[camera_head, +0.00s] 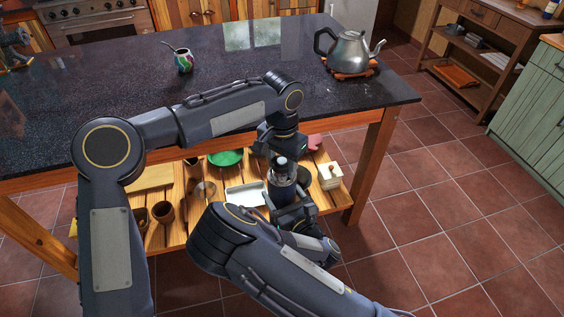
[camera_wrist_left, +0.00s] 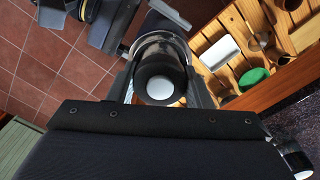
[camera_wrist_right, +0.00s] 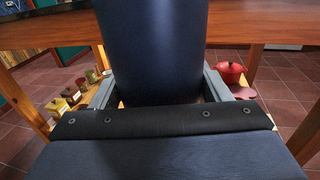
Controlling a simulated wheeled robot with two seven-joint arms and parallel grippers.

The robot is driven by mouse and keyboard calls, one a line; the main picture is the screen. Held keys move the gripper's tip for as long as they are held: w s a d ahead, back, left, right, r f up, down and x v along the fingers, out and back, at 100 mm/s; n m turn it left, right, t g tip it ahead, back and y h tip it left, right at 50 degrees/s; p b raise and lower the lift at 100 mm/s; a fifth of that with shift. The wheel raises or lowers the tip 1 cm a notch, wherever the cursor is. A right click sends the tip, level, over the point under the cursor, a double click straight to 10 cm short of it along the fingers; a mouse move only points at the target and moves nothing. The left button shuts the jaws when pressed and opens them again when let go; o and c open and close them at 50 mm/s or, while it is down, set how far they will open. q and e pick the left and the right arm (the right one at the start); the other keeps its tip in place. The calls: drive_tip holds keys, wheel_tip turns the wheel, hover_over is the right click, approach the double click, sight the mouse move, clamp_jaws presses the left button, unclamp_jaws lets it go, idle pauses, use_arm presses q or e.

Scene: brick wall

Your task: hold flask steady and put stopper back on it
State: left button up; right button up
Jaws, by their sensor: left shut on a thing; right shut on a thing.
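The flask (camera_head: 282,187) is upright in front of the table edge, with a shiny neck and a dark blue body. The body fills the middle of the right wrist view (camera_wrist_right: 155,50). My right gripper (camera_head: 292,213) is shut around this body from the near side. My left gripper (camera_head: 279,153) is shut on the stopper (camera_wrist_left: 160,72), a dark round piece with a pale end (camera_wrist_left: 160,88). The stopper is over the flask's mouth, and the shiny rim (camera_wrist_left: 172,40) shows around it. I cannot tell whether the stopper is seated.
The dark stone table (camera_head: 130,75) carries a kettle (camera_head: 348,52) at right and a painted cup (camera_head: 183,60). Its slatted lower shelf (camera_head: 175,235) holds a green bowl (camera_head: 225,158), a white dish (camera_head: 246,194) and wooden cups. Open tiled floor lies to the right.

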use_arm(q)
drive_tip(key=m, duration=0.5)
drive_tip(key=shift+m, duration=0.4)
drive_tip(key=o, duration=1.2)
drive_tip(key=shift+c, duration=0.2)
wheel_tip(320, 180, up, 12)
